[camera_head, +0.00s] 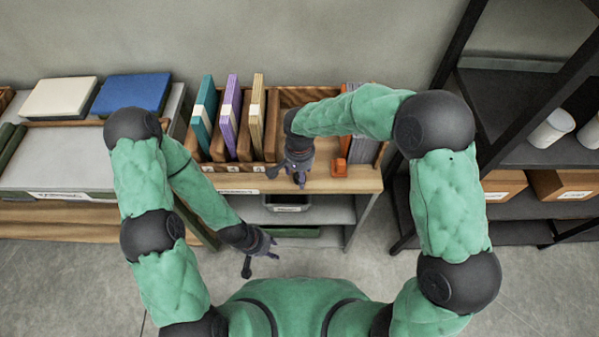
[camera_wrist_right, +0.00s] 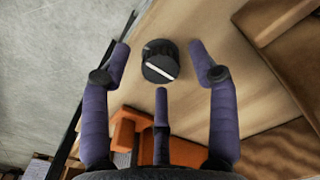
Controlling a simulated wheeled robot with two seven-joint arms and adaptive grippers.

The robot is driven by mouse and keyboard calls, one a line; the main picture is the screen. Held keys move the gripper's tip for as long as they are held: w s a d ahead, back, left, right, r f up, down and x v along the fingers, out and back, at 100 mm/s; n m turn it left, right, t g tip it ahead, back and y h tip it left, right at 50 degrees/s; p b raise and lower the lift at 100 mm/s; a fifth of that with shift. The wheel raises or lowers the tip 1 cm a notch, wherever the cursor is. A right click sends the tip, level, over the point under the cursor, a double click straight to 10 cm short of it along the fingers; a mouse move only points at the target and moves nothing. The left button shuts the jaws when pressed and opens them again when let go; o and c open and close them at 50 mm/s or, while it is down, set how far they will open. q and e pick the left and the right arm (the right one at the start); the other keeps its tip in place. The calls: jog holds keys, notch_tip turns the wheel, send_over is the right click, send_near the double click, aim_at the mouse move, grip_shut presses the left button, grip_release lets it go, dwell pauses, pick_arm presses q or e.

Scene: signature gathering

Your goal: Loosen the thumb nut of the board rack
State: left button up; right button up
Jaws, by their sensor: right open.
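The wooden board rack (camera_head: 288,97) stands on the shelf top and holds teal (camera_head: 204,112), purple (camera_head: 229,112) and yellow (camera_head: 256,112) boards upright. The thumb nut (camera_wrist_right: 160,62), a dark round knob with a white line across its top, shows in the right wrist view on a wooden surface. In the head view it is hidden, with my right gripper (camera_head: 300,176) over the rack's front. My right gripper (camera_wrist_right: 160,58) is open, its purple fingers spread on either side of the nut with visible gaps. My left gripper (camera_head: 260,256) hangs empty in front of the shelf, fingers spread.
An orange block-like piece (camera_head: 339,168) sits right of my right gripper and shows close by in the wrist view (camera_wrist_right: 128,135). Grey upright sheets (camera_head: 353,128) stand behind it. A black shelving unit (camera_head: 515,105) stands at right. The floor in front is clear.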

jog(key=c, duration=1.1)
jog(key=shift+c, duration=0.2)
jog(key=shift+n, duration=0.3)
jog(key=n+p, duration=0.2)
jog(key=n, duration=0.1)
jog(key=shift+n, duration=0.3)
jog(key=n+p, duration=0.2)
jog(key=n, duration=0.2)
jog(key=shift+s+n, duration=0.1)
jog(key=shift+n, duration=0.2)
jog(key=n+p, duration=0.2)
jog(key=n, duration=0.2)
jog(key=n+p, duration=0.2)
jog(key=n, duration=0.3)
jog(key=shift+f, duration=0.1)
